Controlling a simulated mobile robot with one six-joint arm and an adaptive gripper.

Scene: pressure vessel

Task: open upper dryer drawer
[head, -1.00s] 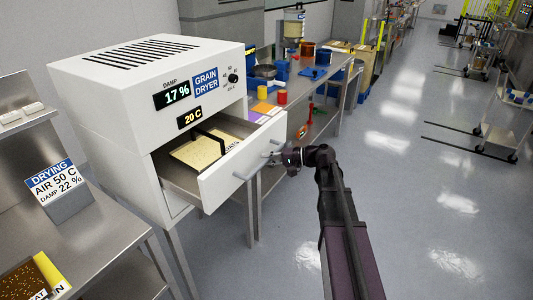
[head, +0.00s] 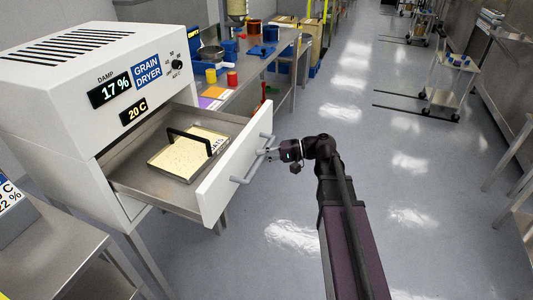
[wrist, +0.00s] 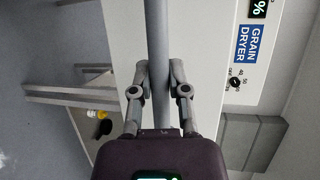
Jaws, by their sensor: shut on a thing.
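The white grain dryer (head: 62,122) stands at the left, with displays reading 17 % and 20 C. Its upper drawer (head: 240,165) is pulled well out to the right. Inside it lies a tray of pale grain (head: 187,153) with a black handle across it. The grey bar handle (head: 238,180) runs along the drawer's white front. My gripper (head: 268,153) is at this handle, near its upper part. In the wrist view my gripper (wrist: 159,75) has its two fingers closed around the handle bar (wrist: 157,30).
Behind the dryer is a bench (head: 245,72) with an orange-red cup (head: 232,78), a yellow cup (head: 211,76) and blue items. A steel table (head: 55,250) stands at the front left. A cart (head: 447,85) stands at the right. The floor between is clear.

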